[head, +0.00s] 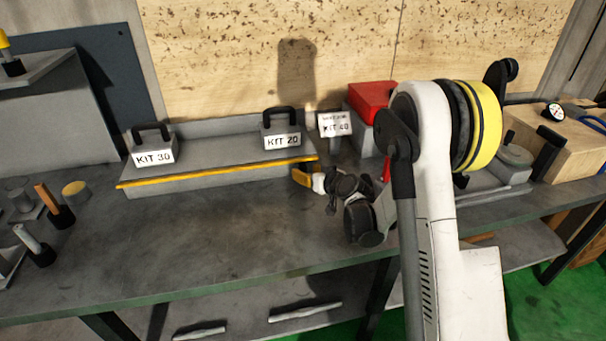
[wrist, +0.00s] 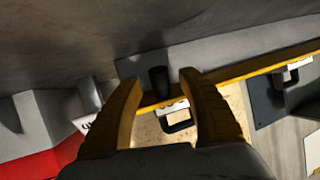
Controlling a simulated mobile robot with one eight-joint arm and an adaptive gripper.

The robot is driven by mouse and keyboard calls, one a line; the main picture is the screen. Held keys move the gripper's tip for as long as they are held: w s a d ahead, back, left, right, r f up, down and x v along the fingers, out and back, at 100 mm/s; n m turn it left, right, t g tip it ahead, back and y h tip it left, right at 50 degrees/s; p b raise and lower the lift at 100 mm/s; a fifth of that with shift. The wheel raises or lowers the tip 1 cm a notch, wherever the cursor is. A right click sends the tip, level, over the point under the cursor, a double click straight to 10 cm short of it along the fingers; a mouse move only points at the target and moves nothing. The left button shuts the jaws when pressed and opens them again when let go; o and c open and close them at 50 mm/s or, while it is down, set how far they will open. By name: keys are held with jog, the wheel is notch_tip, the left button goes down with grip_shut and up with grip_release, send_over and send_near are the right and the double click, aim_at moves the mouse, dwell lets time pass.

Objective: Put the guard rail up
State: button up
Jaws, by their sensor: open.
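The guard rail (head: 215,171) is a thin yellow bar lying low along the front edge of a grey step-like shelf (head: 220,180). In the wrist view, the rail (wrist: 250,70) runs diagonally up to the right, and its near end passes behind my fingers. My gripper (head: 303,177) is open at the rail's right end, with yellow fingers. In the wrist view, a small dark block (wrist: 158,80) shows between the open fingertips of my gripper (wrist: 162,85), close to the rail. I cannot tell whether the fingers touch either.
Weights marked KIT 30 (head: 154,150) and KIT 20 (head: 281,132) stand on the shelf behind the rail. A KIT 40 sign (head: 335,124) and a red box (head: 371,101) are to the right. Dark-based tools (head: 58,210) stand left. The bench front (head: 190,245) is clear.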

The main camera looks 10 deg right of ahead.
jog(key=shift+b+x, duration=0.3)
jog(key=shift+x, duration=1.1)
grip_shut()
jog(key=shift+r, duration=0.15)
